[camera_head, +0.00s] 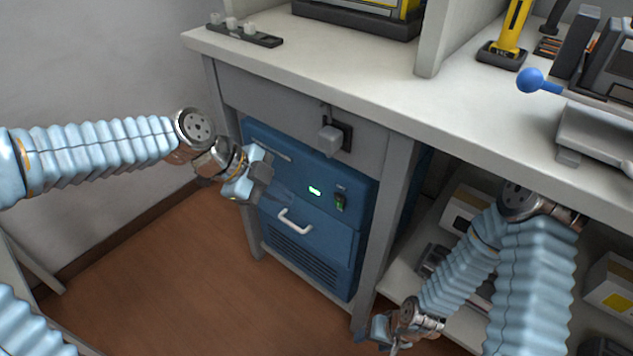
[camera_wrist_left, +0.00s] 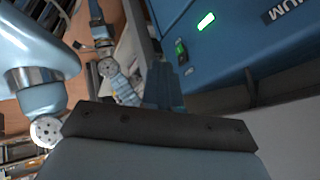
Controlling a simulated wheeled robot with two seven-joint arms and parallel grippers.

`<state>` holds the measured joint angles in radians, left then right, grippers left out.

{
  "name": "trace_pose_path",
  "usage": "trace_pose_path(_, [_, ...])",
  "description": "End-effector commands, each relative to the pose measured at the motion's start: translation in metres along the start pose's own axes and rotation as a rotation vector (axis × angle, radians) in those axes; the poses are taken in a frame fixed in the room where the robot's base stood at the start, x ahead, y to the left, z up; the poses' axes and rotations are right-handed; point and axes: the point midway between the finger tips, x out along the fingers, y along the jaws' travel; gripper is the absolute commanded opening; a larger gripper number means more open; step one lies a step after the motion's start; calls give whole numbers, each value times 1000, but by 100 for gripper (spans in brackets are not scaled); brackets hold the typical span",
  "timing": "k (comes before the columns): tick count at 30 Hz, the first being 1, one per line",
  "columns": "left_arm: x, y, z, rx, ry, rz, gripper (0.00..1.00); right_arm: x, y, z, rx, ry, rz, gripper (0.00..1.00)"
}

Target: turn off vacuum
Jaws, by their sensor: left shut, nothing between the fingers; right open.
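The blue vacuum unit (camera_head: 330,250) stands under the workbench, with a white handle and a vented lower panel. Its green indicator light (camera_head: 315,190) is lit, and the light also shows in the left wrist view (camera_wrist_left: 206,21). A dark switch with a green part (camera_head: 340,201) sits right of the light; it is also in the left wrist view (camera_wrist_left: 181,51). My left gripper (camera_head: 278,194) is shut and empty in front of the unit, left of the light and switch. My right gripper (camera_head: 388,338) is low at the bottom, apart from the vacuum; its fingers are hard to make out.
The workbench top (camera_head: 370,85) overhangs the vacuum. A grey box-like fitting (camera_head: 330,138) juts from the bench front above it. Shelves with boxes (camera_head: 610,285) lie to the right, behind my right arm. The wooden floor (camera_head: 170,270) left of the unit is clear.

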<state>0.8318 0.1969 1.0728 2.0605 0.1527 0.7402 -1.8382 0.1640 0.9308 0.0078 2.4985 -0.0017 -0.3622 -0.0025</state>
Motion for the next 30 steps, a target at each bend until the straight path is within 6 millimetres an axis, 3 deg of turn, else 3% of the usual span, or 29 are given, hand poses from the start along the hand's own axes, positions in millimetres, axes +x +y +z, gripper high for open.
trace_pose_path(1, [-10,-3,-8,55,-6,4,0,-4,-1,0,0,0,0,62])
trace_pose_path(5, [-18,-3,-18,144,-7,20,0,-5,-2,0,0,0,1,62])
trace_pose_path(17, [-16,-2,-19,158,-5,22,0,-4,-1,0,0,1,1,62])
trace_pose_path(23, [10,-1,-19,159,-2,24,0,4,4,-1,3,4,3,62])
trace_pose_path(30, [62,1,-19,161,-1,26,0,16,12,-4,8,11,9,62])
